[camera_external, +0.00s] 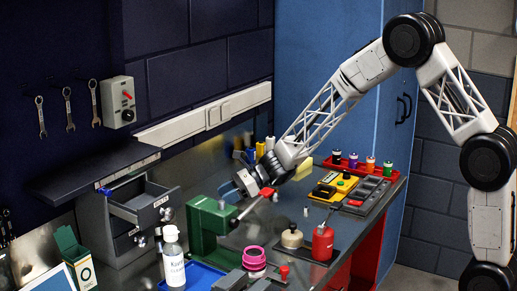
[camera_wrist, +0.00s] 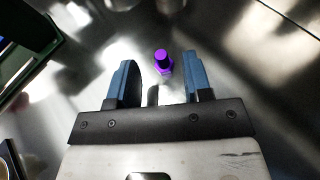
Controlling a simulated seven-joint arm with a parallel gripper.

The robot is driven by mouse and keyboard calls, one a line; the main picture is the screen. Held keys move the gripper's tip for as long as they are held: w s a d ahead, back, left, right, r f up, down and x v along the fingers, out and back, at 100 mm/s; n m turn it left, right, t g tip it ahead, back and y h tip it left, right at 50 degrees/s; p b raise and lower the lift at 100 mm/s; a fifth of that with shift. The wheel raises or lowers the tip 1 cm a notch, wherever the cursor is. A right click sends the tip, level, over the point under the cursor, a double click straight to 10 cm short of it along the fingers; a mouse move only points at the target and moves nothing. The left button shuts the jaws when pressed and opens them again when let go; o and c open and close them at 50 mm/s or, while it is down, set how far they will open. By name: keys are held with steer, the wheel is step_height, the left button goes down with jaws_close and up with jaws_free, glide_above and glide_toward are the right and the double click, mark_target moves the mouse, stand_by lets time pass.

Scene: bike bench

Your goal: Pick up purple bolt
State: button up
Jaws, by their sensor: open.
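The purple bolt (camera_wrist: 163,63) is in the wrist view, on the shiny metal bench top (camera_wrist: 225,50). It lies just beyond my gripper (camera_wrist: 160,80), about midway between the two blue fingers in the picture. The fingers are spread apart with nothing held between them. In the external view my gripper (camera_external: 254,182) hangs low over the bench beside the green vise. I cannot make out the purple bolt there; the arm or vise may hide it.
The green vise (camera_external: 208,225) stands close to my gripper. A red bottle (camera_external: 322,243), a brass-coloured pot (camera_external: 291,237) and a magenta-rimmed jar (camera_external: 254,259) stand in front. Yellow and grey cases (camera_external: 334,186) lie to the right. A drawer cabinet (camera_external: 140,205) stands left.

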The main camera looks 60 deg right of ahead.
steer(key=shift+x, duration=2.05)
steer(key=shift+f, duration=0.1)
steer(key=shift+d, duration=0.1)
jaws_close()
